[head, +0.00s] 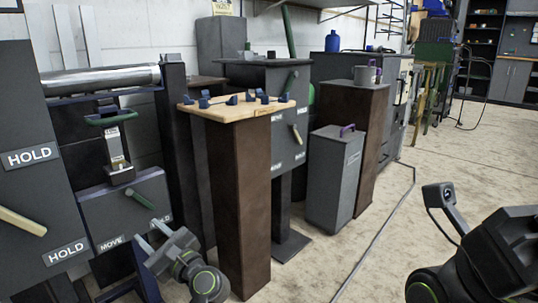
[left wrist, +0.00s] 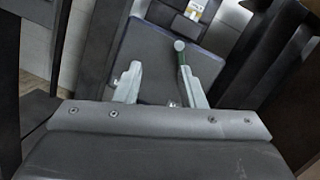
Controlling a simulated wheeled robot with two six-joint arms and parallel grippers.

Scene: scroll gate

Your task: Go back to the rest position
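My left gripper (head: 151,238) is at the lower left of the head view, in front of a dark panel box (head: 120,212) marked MOVE. Its two pale fingers are spread with nothing between their tips in the left wrist view (left wrist: 160,85). A short dark green lever (head: 140,199) sticks out of the box just above the fingers. In the wrist view the lever (left wrist: 181,54) shows beside the right-hand finger; whether they touch cannot be told. Part of my right arm shows at the lower right, but its fingers cannot be made out.
A metal roller (head: 100,80) and a green-handled part (head: 112,118) stand above the box. Panels marked HOLD (head: 28,157) are at the left. A brown pedestal (head: 240,210) with a wooden top and small blue pieces stands close to the right. The floor (head: 450,170) farther right is clear.

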